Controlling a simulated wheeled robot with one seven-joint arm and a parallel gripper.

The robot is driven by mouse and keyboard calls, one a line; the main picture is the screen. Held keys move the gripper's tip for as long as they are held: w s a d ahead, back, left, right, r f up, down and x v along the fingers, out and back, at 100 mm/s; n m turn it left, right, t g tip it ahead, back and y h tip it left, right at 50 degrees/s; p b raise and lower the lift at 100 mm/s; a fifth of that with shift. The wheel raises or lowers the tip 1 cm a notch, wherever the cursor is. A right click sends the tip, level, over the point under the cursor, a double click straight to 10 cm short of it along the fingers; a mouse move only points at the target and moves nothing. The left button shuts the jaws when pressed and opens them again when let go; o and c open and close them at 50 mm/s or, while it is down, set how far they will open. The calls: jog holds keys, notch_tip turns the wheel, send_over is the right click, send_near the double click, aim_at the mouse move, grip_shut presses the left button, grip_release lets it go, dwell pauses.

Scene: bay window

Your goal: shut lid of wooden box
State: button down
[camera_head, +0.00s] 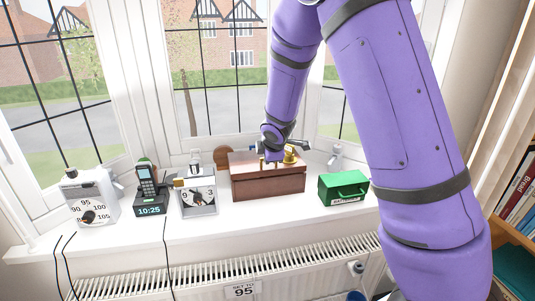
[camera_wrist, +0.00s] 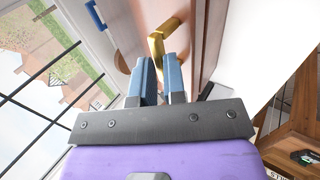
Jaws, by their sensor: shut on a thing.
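The wooden box (camera_head: 268,188) stands on the white sill in the middle of the head view, with a dark brown front and a paler top. Brass fittings (camera_head: 290,155) show at its top. I cannot tell from here how far the lid is open. My gripper (camera_head: 271,158) is at the box's top, reaching down from behind and above. In the wrist view, the two blue fingers of my gripper (camera_wrist: 161,80) close around a bent brass handle (camera_wrist: 158,45), next to a pinkish-brown wooden panel (camera_wrist: 214,38). The fingertips partly hide the handle.
A dial box (camera_head: 199,194) and a phone on its clock base (camera_head: 149,198) stand left of the box; another dial device (camera_head: 92,200) is farther left. A green case (camera_head: 343,190) is close on the right. Window panes rise behind; a radiator (camera_head: 190,276) is below.

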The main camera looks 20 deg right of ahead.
jog(key=shift+f, duration=0.2)
jog(key=shift+d+t, duration=0.15)
jog(key=shift+t, duration=0.15)
jog(key=c, duration=1.5)
grip_release()
jog(key=shift+w, duration=0.1)
jog(key=shift+o, duration=0.2)
jog(key=v, duration=1)
jog(key=shift+s+r, duration=0.25)
jog(key=shift+r, duration=0.05)
